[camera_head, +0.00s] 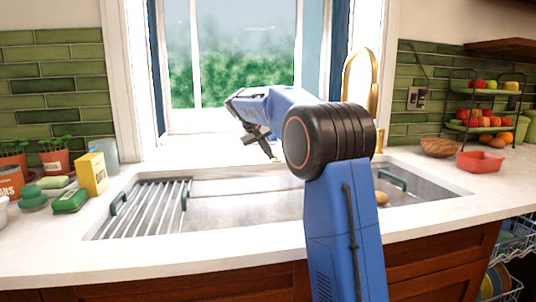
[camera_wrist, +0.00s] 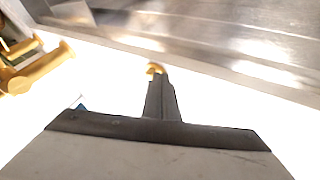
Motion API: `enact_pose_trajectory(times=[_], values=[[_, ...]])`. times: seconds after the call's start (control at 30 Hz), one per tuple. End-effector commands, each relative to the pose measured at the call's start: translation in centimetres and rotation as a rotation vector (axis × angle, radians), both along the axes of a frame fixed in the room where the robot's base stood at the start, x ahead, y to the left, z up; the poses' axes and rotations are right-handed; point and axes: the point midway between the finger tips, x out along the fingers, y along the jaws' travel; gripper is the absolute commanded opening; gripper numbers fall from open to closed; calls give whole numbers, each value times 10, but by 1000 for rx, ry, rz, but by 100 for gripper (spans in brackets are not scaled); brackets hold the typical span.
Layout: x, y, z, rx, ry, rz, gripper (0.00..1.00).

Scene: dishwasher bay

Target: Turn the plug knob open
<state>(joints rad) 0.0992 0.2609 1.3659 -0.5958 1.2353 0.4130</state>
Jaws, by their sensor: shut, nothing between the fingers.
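My gripper (camera_head: 262,146) hangs over the rear rim of the sink in the head view, fingers pointing down. In the wrist view its fingers (camera_wrist: 161,92) are together, with nothing held between them. A small brass piece, which looks like the plug knob (camera_wrist: 155,68), shows right at the fingertips. It is mostly hidden behind them, so I cannot tell whether they touch it or how it is turned.
The steel sink (camera_head: 240,212) lies in front, with a drying rack (camera_head: 150,205) on its left. A tall brass faucet (camera_head: 372,75) stands behind my arm. Brass fittings (camera_wrist: 35,65) show at the left of the wrist view. A red container (camera_head: 481,162) stands on the right counter.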

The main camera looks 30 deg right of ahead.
Motion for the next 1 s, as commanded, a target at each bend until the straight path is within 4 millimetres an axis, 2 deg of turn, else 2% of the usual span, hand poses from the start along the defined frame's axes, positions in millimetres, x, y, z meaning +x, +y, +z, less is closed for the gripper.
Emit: enact_pose_trajectory(times=[1.0], values=[[-7,-3,0,1,0,165,0]])
